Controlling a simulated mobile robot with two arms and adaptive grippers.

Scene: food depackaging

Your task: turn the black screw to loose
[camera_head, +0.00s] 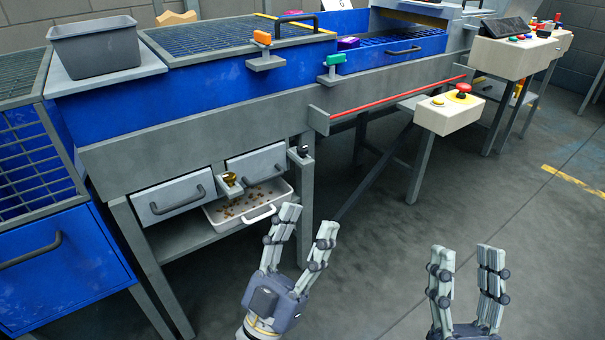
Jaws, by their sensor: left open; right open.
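The black screw (303,151) is a small dark knob on top of the grey post at the right end of the drawer row. A similar brass-coloured screw (230,178) sits to its left, between two drawer fronts. My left gripper (309,216) is open and empty, with its fingers pointing up, below the black screw in the picture and apart from it. My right gripper (467,254) is open and empty over the floor, further right.
A white tray (216,219) with brown bits sits partly out below the drawers (175,199). A machine leg stands under the black screw. A box with a red button (463,89) stands to the right on a post. The floor (400,200) between is clear.

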